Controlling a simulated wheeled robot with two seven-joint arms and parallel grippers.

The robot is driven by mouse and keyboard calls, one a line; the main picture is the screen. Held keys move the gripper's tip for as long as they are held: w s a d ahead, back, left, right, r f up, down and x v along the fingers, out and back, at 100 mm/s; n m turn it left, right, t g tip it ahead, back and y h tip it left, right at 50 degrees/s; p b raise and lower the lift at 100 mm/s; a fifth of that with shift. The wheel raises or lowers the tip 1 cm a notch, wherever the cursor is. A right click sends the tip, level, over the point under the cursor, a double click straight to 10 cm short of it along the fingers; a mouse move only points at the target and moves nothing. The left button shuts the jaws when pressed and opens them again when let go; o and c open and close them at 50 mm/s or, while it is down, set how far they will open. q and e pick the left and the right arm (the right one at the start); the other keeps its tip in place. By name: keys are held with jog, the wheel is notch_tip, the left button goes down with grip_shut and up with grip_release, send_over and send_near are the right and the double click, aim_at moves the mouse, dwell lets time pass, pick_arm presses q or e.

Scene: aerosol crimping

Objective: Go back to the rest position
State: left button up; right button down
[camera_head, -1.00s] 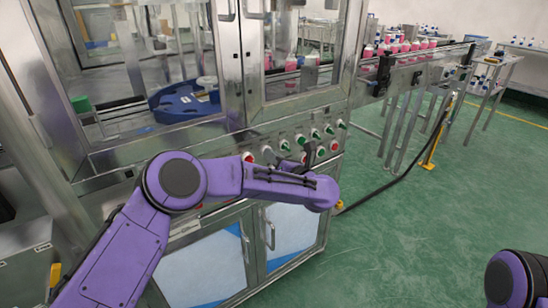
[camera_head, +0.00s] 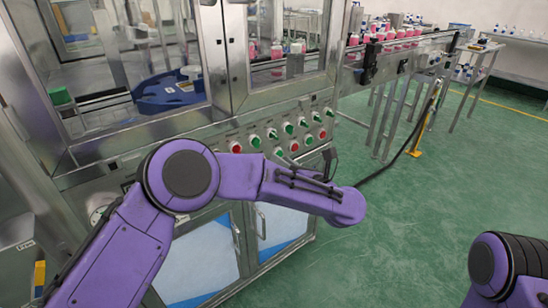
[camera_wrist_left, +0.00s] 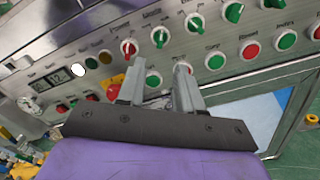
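My left arm reaches in from the left in the head view, in front of the crimping machine's control panel (camera_head: 230,138). The left gripper is mostly hidden behind my purple forearm there; a dark part of it (camera_head: 328,163) shows just above. In the left wrist view, the left gripper (camera_wrist_left: 160,76) has its two grey fingers apart, with nothing between them. It faces the panel's red and green buttons and knobs (camera_wrist_left: 158,37), and I see no clear contact. Of my right arm only a purple link shows at the lower right of the head view. The right gripper is out of view.
The machine's glass doors stand above the panel, with a blue part (camera_head: 165,93) inside. A conveyor (camera_head: 425,45) with pink bottles (camera_head: 390,34) runs to the back right. The floor at right is open.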

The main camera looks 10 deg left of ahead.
pick_arm(q)
jog(key=shift+s+d, duration=0.1)
jog(key=shift+d, duration=0.05)
notch_tip(320, 180, down, 12)
jog(key=s+d+m+t+h+p, duration=0.1)
jog(key=m+t+h, duration=0.3)
jog(key=m, duration=0.6)
jog(key=d+m+t+h, duration=0.15)
jog(key=m+h, duration=0.35)
jog(key=m, duration=0.5)
jog(key=s+a+f+m+g+h+p, duration=0.25)
jog(key=s+a+f+m+g, duration=0.2)
jog(key=s+f+m, duration=0.55)
jog(key=s+a+f+m+g+p, duration=0.1)
jog(key=s+a+f+g, duration=0.1)
jog(key=s+a, duration=0.3)
jog(key=s+a+f+m+g+p, duration=0.1)
jog(key=s+a+f+g, duration=0.2)
jog(key=s, duration=1.1)
jog(key=s+a+f+m+g+p, duration=0.1)
jog(key=s+a+f+g, duration=0.2)
jog(key=s+a, duration=0.5)
jog(key=shift+s+a+g+y, duration=0.35)
jog(key=shift+s+a+g, duration=0.05)
jog(key=shift+s, duration=0.5)
jog(key=shift+f, duration=0.1)
